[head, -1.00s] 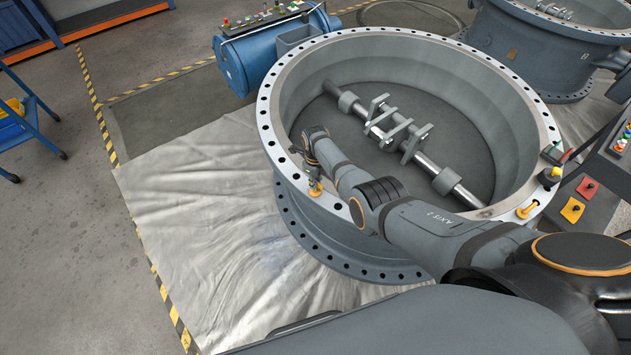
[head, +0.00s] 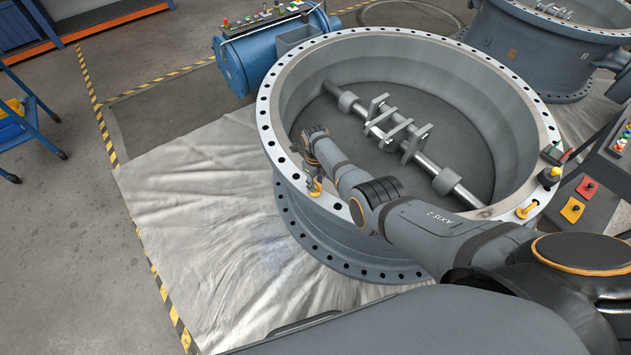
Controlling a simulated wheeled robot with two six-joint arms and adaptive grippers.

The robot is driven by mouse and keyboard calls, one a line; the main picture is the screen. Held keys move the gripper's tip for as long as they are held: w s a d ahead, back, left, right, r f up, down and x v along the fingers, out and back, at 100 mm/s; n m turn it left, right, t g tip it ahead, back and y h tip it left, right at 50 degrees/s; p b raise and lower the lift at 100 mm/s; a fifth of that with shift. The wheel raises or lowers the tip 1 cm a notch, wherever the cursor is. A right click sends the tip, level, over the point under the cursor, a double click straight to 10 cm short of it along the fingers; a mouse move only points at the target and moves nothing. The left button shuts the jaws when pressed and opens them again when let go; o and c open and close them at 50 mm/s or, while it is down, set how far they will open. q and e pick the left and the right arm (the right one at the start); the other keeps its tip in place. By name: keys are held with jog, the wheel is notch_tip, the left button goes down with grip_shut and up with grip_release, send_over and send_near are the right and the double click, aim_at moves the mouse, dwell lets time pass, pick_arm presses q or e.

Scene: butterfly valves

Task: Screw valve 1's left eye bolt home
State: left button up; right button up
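Valve 1 (head: 292,188) is the large grey ring-shaped body in the middle, with a drilled top flange. Its left eye bolt (head: 316,188) is a small yellow-orange piece at the flange's left front. My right gripper (head: 314,180) points down at this bolt, with its fingers right at the bolt's head. The fingers partly hide the bolt, and they are too small to tell whether they are closed on it. The bolt's thread and seating are hidden. Another yellow eye bolt (head: 526,210) stands at the flange's right front. My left gripper is not in view.
Inside the valve runs a shaft with brackets (head: 400,130). A dark tool with a yellow part (head: 549,175) stands on the right rim, beside red and yellow tags (head: 572,210). A blue tank unit (head: 270,55) stands behind. The silver sheet (head: 210,220) at left is clear.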

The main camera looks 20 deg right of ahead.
aim_at(316, 181)
notch_tip(316, 181, up, 12)
dwell(0.6)
dwell(0.4)
